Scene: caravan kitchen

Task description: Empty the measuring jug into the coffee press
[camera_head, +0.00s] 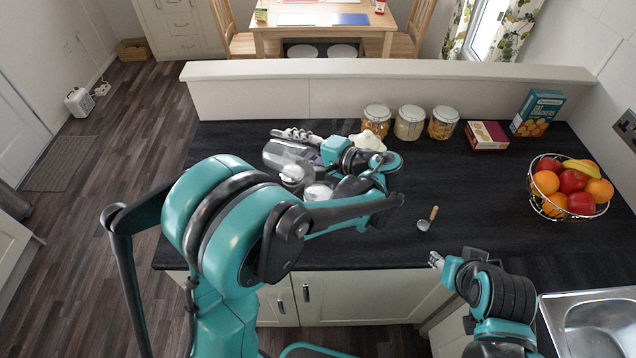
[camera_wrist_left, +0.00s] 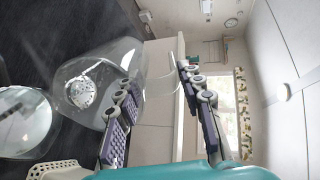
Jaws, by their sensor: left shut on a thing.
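My left gripper (camera_wrist_left: 160,125) is shut on the clear measuring jug (camera_wrist_left: 105,60), at its handle side. In the head view the jug (camera_head: 284,154) is tilted over, held above the dark counter. A pale, speckled mass shows inside the jug in the wrist view. A clear round vessel with a white round inside (camera_wrist_left: 22,118), likely the coffee press, stands close beside the jug; its white top (camera_head: 318,191) shows partly behind my left arm. I cannot tell whether the two touch. My right gripper (camera_head: 436,260) is low at the counter's front edge, away from both; its jaws are too small to judge.
A scoop with a wooden handle (camera_head: 428,219) lies on the counter. A white object (camera_head: 368,140) is behind my left gripper. Lidded jars (camera_head: 409,122), boxes (camera_head: 487,136) and a fruit basket (camera_head: 568,188) stand back and right. A sink (camera_head: 590,325) is front right.

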